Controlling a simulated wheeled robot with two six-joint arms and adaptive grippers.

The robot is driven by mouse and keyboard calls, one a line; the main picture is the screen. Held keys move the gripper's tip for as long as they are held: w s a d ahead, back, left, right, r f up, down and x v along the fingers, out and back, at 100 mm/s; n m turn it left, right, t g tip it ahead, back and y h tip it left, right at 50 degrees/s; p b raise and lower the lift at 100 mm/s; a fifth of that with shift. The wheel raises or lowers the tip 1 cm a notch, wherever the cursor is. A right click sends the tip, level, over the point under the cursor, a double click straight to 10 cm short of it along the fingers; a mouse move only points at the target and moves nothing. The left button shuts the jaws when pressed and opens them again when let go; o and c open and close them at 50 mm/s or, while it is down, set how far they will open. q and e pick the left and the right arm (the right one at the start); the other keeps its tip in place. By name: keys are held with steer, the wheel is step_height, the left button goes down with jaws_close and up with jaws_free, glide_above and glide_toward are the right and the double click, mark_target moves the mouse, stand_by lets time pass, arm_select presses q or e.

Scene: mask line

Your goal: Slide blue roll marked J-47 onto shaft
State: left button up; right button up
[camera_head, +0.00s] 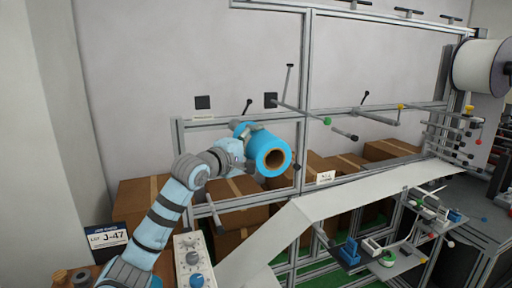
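The blue roll (265,150) has a brown core with a dark open hole, which faces the camera. My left gripper (247,140) is at the roll's left side and appears shut on it, holding it in the air before the frame. Its fingers are partly hidden by the roll. A sign reading J-47 (108,237) stands at lower left. Several other bars stick out, so I cannot tell which is the task's shaft. My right gripper is not in view.
A grey metal frame (308,60) stands by the wall. Several cardboard boxes (390,149) sit behind it. A white sheet (345,197) runs across to the right. A large white roll (478,66) hangs at upper right. A knobbed control panel (190,250) stands at lower left.

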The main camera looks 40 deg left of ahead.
arm_select(q)
steer(key=shift+w+a+r+p, duration=0.1)
steer(key=shift+w+a+p, duration=0.25)
steer(key=shift+a, duration=0.2)
steer(key=shift+w+a+p, duration=0.3)
steer(key=shift+w+a, duration=0.05)
steer(key=shift+a, duration=0.2)
steer(key=shift+w+a, duration=0.65)
steer(key=shift+a, duration=0.35)
steer(key=shift+w+a, duration=0.45)
steer(key=shift+a, duration=0.25)
steer(key=shift+w+a, duration=0.4)
steer(key=shift+a, duration=0.35)
steer(key=shift+w+a, duration=0.45)
steer(key=shift+a, duration=0.25)
steer(key=shift+w+a, duration=0.55)
steer(key=shift+a, duration=0.3)
steer(key=shift+w+a, duration=0.15)
steer(key=shift+a, duration=0.15)
